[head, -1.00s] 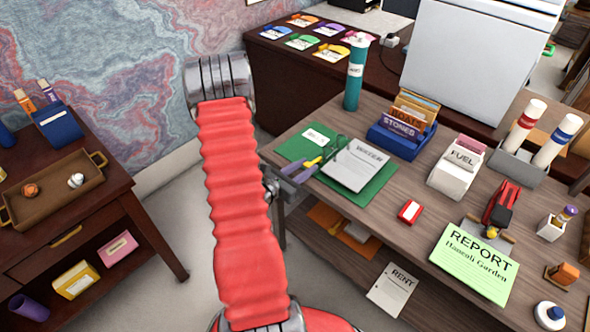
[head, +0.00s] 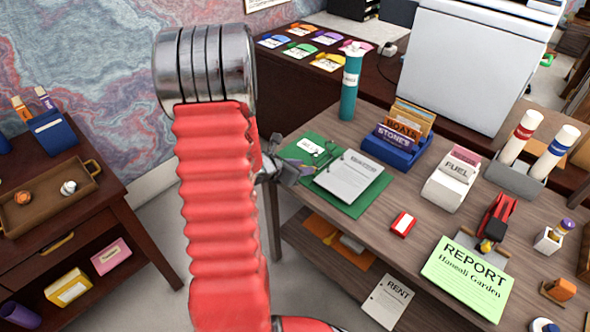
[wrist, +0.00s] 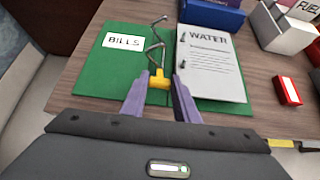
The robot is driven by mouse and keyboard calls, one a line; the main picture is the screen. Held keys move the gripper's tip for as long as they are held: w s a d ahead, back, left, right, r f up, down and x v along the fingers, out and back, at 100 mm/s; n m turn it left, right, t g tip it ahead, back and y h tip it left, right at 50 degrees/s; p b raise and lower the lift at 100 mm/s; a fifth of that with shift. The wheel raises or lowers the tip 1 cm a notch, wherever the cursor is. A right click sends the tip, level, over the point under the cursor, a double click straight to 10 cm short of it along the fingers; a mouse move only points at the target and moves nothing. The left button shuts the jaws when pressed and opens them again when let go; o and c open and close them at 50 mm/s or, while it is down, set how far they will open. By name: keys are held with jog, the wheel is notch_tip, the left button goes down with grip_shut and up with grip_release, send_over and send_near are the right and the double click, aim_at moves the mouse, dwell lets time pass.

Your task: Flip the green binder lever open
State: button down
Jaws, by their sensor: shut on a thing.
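The green binder (wrist: 88,80) lies open on the wooden desk in the wrist view, with a BILLS label on its left cover and a WATER sheet on its right side. It also shows in the head view (head: 352,209). Bent metal rings and a wire stand along its middle. The lever's yellow tab (wrist: 158,82) is at their near end. My gripper (wrist: 159,86) has its purple fingers shut on this tab, at the binder's near edge. In the head view my gripper (head: 292,172) is small at the binder's left edge, and the tab cannot be made out.
A red and white box (head: 402,224) lies right of the binder. Behind it stand a teal bottle (head: 350,82) and a blue STONES holder (head: 398,153).

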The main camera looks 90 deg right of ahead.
jog(key=shift+s+d+r, duration=0.35)
jog(key=shift+d+r, duration=0.1)
dwell(1.0)
jog(key=c, duration=1.4)
grip_release()
jog(key=shift+o, duration=0.2)
jog(key=v, duration=1.3)
jog(key=shift+w+a+r, duration=0.15)
jog(key=shift+w+a, duration=0.05)
jog(key=shift+a, duration=0.05)
